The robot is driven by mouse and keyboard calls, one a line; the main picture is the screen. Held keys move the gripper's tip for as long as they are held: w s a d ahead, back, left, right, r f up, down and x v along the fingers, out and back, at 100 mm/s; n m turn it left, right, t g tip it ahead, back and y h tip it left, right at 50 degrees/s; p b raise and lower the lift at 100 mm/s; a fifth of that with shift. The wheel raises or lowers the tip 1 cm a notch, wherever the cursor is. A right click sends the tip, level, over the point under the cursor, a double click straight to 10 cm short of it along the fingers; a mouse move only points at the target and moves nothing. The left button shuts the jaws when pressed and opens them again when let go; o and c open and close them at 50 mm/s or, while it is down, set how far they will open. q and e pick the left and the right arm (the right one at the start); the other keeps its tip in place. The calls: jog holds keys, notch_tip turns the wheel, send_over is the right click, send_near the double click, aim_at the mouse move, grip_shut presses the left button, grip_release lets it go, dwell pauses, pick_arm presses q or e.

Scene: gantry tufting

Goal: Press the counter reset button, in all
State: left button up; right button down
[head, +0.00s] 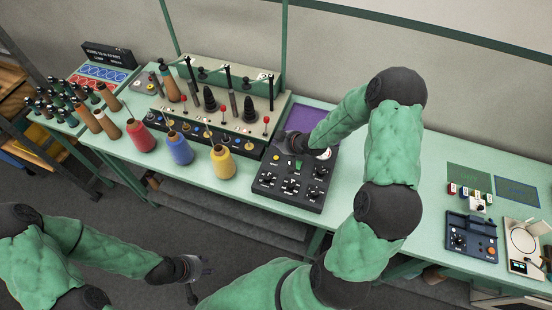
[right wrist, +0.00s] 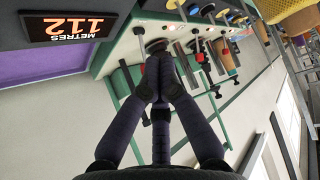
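My right gripper (head: 282,140) is over the back edge of the dark control panel (head: 262,187), beside the tufting gantry. In the right wrist view its fingers (right wrist: 157,55) are together with nothing visible between them, to the right of the display and apart from it in the picture. The gripper and forearm hide part of the bench behind the panel. My left gripper (head: 196,276) is empty, low in front of the bench, its fingers apart.
Red (head: 140,136), blue (head: 179,149) and yellow (head: 222,162) yarn cones stand along the front edge. The gantry (head: 247,100) with upright posts is behind them. A purple sheet (head: 296,117) lies behind the panel. A dark blue device (head: 470,236) stands far right. Bare bench lies between.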

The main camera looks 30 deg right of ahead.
aim_at(277, 159)
jog(key=shift+f+b, duration=2.8)
jog(key=shift+f, duration=1)
jog(key=shift+f, duration=0.15)
jog(key=shift+f+b, duration=0.25)
jog(key=shift+b, duration=0.1)
jog(key=shift+f+b, duration=0.35)
jog(key=shift+f, duration=0.1)
jog(key=shift+r, duration=0.1)
jog(key=shift+r+p, duration=0.65)
jog(key=shift+r, duration=0.1)
jog(key=shift+r, duration=0.1)
notch_tip(277, 159, up, 5)
jog(key=p, duration=0.4)
